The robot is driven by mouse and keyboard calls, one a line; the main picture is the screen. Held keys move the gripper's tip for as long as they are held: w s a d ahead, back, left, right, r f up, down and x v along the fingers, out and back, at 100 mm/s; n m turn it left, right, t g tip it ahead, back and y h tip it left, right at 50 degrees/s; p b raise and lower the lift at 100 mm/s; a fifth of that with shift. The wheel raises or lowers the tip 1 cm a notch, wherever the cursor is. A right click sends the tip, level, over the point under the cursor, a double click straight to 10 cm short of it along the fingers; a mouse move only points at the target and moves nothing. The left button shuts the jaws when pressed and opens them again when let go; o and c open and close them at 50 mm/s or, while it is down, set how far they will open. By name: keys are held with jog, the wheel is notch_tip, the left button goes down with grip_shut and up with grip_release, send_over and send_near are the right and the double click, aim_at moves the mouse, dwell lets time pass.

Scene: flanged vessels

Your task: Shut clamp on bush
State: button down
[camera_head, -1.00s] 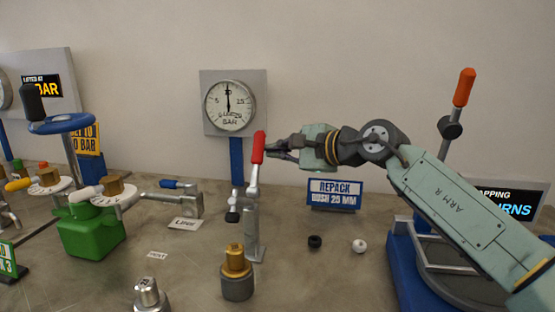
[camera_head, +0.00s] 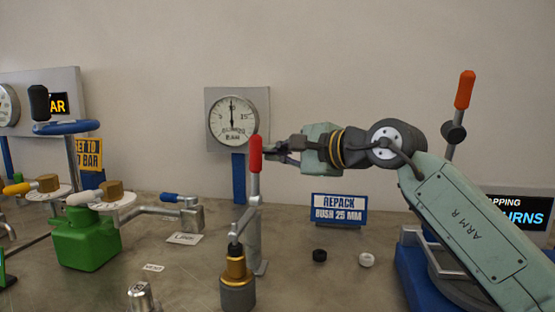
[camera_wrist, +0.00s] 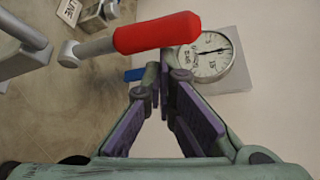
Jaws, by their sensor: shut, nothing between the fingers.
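The clamp is a grey post with an upright red handle (camera_head: 255,154). Its dark foot (camera_head: 235,248) is down at the top of the brass bush (camera_head: 236,270), which stands in a grey holder; I cannot tell how firmly it presses. My gripper (camera_head: 277,150) is shut and empty, just right of the handle in the head view. In the wrist view the red handle (camera_wrist: 157,33) lies across the picture beyond my closed fingertips (camera_wrist: 161,76). The bush is not in the wrist view.
A gauge (camera_head: 238,116) on a blue post stands behind the clamp. A "REPACK BUSH 25 MM" sign (camera_head: 339,209) and black and white rings (camera_head: 320,255) are to the right. A green valve body (camera_head: 85,243) is at the left, a small metal fitting (camera_head: 141,297) in front.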

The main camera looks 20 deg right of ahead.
jog(key=shift+a+r, duration=0.1)
jog(key=shift+a, duration=0.05)
dwell(0.3)
notch_tip(320, 180, up, 10)
dwell(0.4)
